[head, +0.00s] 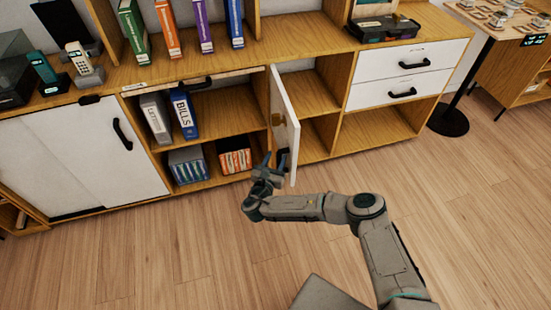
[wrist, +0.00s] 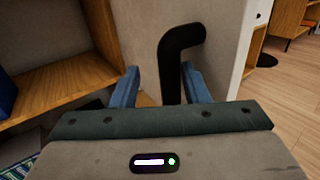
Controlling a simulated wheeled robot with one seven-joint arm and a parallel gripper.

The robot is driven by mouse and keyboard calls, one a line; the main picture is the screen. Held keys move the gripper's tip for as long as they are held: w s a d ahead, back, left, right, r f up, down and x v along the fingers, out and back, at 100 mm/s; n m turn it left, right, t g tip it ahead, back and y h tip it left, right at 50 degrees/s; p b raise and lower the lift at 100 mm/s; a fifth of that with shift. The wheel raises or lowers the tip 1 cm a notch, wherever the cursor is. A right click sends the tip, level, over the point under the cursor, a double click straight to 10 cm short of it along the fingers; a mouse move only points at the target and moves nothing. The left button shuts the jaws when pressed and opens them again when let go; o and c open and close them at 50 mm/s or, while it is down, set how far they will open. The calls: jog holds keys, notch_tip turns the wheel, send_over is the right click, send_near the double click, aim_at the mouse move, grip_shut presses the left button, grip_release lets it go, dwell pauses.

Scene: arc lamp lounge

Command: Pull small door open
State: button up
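The small white door (head: 287,112) stands swung out from the shelf unit, seen nearly edge-on in the head view. Its grey-white face also shows in the wrist view (wrist: 221,45). The black bar handle (wrist: 180,45) is on this face; in the head view it is mostly hidden near my gripper. My gripper (head: 272,166) is at the lower part of the door. In the wrist view its two blue fingers (wrist: 160,78) are apart, one on each side of the handle. A gap shows at the left finger; contact at the right finger is unclear.
The compartment left of the door is open, with binders (head: 184,112) and boxed books (head: 234,155) inside. A white sliding door (head: 95,155) is at left, drawers (head: 400,75) at right. A round black table base (head: 448,120) stands further right. The wood floor (head: 180,250) in front is clear.

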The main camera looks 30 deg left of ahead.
jog(key=v, duration=1.3)
jog(key=shift+s+p, duration=0.35)
jog(key=shift+p, duration=0.1)
